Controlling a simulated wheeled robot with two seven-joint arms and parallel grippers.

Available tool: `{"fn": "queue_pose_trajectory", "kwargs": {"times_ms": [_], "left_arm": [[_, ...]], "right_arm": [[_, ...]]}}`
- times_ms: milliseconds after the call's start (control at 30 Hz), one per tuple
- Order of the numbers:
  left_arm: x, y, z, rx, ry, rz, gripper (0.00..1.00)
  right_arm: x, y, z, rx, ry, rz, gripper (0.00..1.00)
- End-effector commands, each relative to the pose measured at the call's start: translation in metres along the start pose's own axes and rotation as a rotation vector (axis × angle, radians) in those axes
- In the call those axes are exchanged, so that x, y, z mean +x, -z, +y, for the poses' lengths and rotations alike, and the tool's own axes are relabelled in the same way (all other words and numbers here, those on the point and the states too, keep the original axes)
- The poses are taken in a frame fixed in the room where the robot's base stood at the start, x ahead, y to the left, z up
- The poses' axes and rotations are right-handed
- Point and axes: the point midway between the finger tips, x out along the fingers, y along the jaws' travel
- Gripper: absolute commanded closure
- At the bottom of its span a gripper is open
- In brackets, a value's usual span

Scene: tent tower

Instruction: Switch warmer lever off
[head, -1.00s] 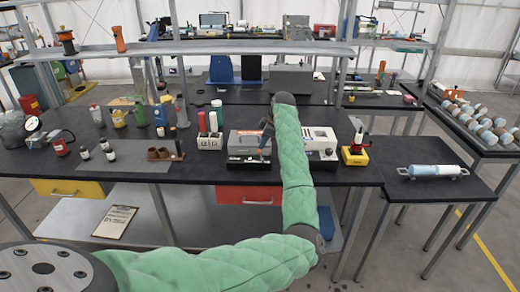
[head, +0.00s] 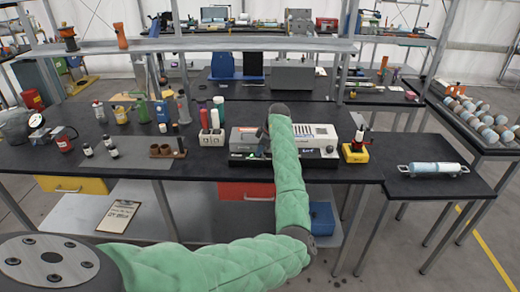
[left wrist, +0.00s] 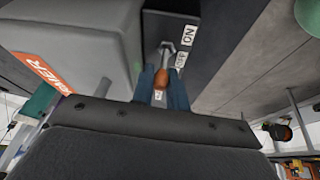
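The warmer (head: 243,138) is a grey box on the dark bench in the head view, just left of my left forearm. In the left wrist view its grey side (left wrist: 75,40) carries an orange label ending in "RMER". The lever (left wrist: 161,77) has a metal shaft and an orange-brown knob, beside ON and OFF labels on a dark panel. The blue fingertips of my left gripper (left wrist: 161,88) stand on either side of the knob with a narrow gap. I cannot tell whether they press on it. In the head view my forearm hides most of the gripper.
A white vented unit (head: 318,137) stands right of my forearm, with a yellow block (head: 354,153) beyond it. A holder with red and green bottles (head: 212,138) stands left of the warmer. A shelf (head: 230,44) runs above the bench. The bench's front right is clear.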

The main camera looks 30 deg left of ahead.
Motion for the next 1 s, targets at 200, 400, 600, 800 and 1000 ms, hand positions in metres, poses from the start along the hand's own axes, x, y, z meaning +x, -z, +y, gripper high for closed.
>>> {"fn": "queue_pose_trajectory", "kwargs": {"times_ms": [200, 400, 600, 800, 1000], "left_arm": [[0.0, 0.003, 0.0, -0.008, -0.003, -0.039, 1.0], [0.003, 0.006, -0.001, -0.023, -0.016, -0.157, 1.0], [0.004, 0.007, 0.0, -0.024, -0.019, -0.179, 1.0], [0.004, 0.007, 0.0, -0.024, -0.02, -0.178, 0.77], [0.004, 0.006, -0.001, -0.024, -0.018, -0.178, 0.77]], "right_arm": [[0.0, 0.0, 0.001, 0.0, -0.001, 0.0, 0.64], [-0.001, 0.001, 0.002, -0.001, -0.002, 0.006, 0.64], [0.005, -0.009, 0.002, -0.001, -0.002, -0.006, 0.64], [0.004, -0.006, 0.002, -0.001, -0.002, -0.003, 0.64], [0.003, -0.003, 0.0, 0.0, 0.0, 0.001, 0.64]]}}
